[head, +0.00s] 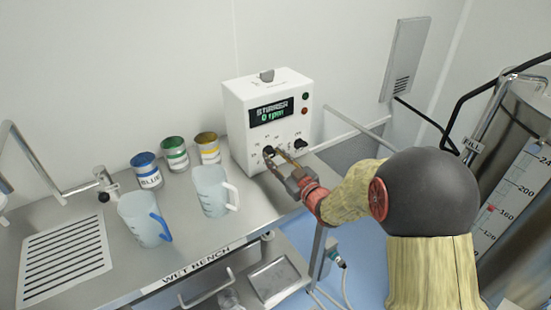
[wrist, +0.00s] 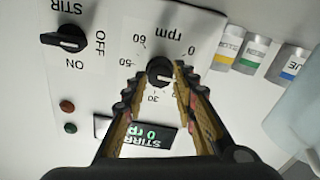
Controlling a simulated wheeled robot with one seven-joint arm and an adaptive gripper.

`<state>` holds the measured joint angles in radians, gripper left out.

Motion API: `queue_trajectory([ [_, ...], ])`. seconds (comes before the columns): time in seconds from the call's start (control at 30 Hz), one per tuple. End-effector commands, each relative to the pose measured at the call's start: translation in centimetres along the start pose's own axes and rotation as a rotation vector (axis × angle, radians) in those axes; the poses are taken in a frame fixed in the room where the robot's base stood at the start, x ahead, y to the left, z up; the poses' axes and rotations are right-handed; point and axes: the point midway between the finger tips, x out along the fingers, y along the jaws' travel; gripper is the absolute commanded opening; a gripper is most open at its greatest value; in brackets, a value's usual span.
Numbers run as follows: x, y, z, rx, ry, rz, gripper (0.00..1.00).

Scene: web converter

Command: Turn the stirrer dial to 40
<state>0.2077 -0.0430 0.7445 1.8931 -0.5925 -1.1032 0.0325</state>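The white stirrer box (head: 238,110) stands at the back of the wet bench, its display (head: 270,113) reading 0 rpm. The black stirrer dial (wrist: 158,72) sits on its front panel, with printed scale numbers around it, among them 0, 30 and 60. My gripper (wrist: 154,78) is open at the panel, its fingertips on either side of the dial. The right finger in the wrist view is very close to the dial; a gap shows on the left. I cannot tell if either touches. In the head view my gripper (head: 268,163) partly hides the dial.
A black STIR on/off switch (wrist: 70,40) lies beside the dial, with red (wrist: 67,105) and green (wrist: 70,128) buttons nearby. Blue (head: 146,172), green (head: 175,155) and yellow (head: 208,149) labelled cans and two jugs (head: 145,220) (head: 211,192) stand left of the box.

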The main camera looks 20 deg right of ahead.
Motion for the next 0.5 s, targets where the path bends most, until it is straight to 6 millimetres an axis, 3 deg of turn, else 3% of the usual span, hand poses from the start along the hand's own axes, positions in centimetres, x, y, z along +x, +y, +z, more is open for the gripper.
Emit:
queue_trajectory([
  [0.37, -0.01, -0.01, 0.02, 0.0, 0.0, 0.0, 0.03],
  [0.5, -0.01, -0.01, 0.01, 0.004, 0.0, 0.0, 0.02],
])
